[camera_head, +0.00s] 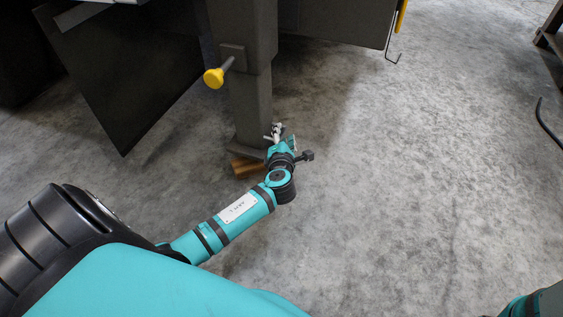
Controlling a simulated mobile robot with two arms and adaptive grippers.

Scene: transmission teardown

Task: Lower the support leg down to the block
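The support leg (252,100) is a grey square post coming down from the dark trailer body at top centre. A yellow knob on a grey pin (214,77) sticks out of its left side. The leg's flat foot is just above or on a brown wooden block (246,168); I cannot tell whether they touch. My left gripper (277,131) is beside the lower right of the leg, close to it. Its fingers are small and partly blurred against the post, so their opening is unclear. My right gripper is out of view; only a bit of teal arm shows at bottom right.
A black mud flap (125,80) hangs left of the leg. A yellow handle (401,17) and a thin bent hook (392,50) hang at upper right. A dark curved hose or bar (545,122) is at the right edge.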

